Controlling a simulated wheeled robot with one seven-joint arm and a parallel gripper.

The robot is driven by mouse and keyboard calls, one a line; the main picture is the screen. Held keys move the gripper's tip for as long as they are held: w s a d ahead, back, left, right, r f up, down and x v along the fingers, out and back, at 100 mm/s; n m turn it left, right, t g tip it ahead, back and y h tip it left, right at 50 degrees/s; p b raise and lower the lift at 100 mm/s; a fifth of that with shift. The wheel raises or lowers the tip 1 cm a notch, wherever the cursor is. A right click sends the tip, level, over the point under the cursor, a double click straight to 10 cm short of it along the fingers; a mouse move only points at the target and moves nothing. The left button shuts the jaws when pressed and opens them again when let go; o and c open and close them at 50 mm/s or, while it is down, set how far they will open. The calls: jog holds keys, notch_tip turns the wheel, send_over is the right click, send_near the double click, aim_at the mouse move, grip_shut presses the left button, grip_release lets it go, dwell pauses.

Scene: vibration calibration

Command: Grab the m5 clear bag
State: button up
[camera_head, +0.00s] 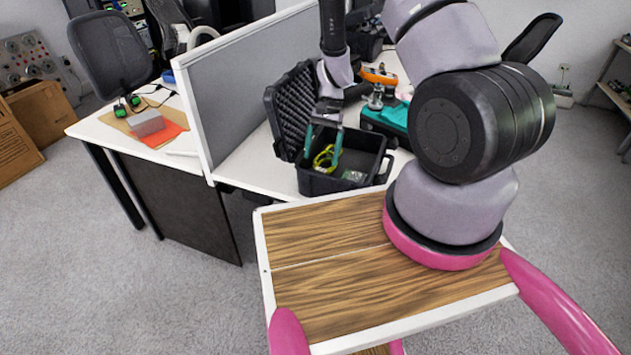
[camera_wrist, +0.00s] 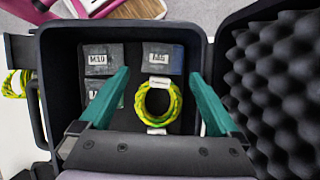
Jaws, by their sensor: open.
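The clear bag (camera_wrist: 163,58) at the upper right inside the black case has a white label that looks like M5, though it is blurred. A similar bag (camera_wrist: 98,58) labelled M10 lies to its left, with another bag (camera_wrist: 93,92) partly hidden below by a finger. My gripper (camera_wrist: 159,73) is open, its teal fingertips pointing toward the M5-looking bag, one to each side. Nothing is held. In the head view my gripper (camera_head: 321,163) reaches down into the open case (camera_head: 322,186); the bags are hard to make out there.
A yellow-green cable coil (camera_wrist: 158,103) lies in the case between my fingers, just below the M5-looking bag. The foam-lined lid (camera_head: 292,103) stands open.

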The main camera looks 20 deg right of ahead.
jog(key=x, duration=0.6)
jog(key=shift+a, duration=0.15)
jog(key=shift+s+f, duration=0.2)
jog(key=shift+w+a+f, duration=0.15)
jog(key=shift+w+f, duration=0.05)
jog(key=shift+f, duration=0.1)
jog(key=shift+r, duration=0.1)
jog(key=shift+w+r, duration=0.1)
jog(key=c, duration=1.1)
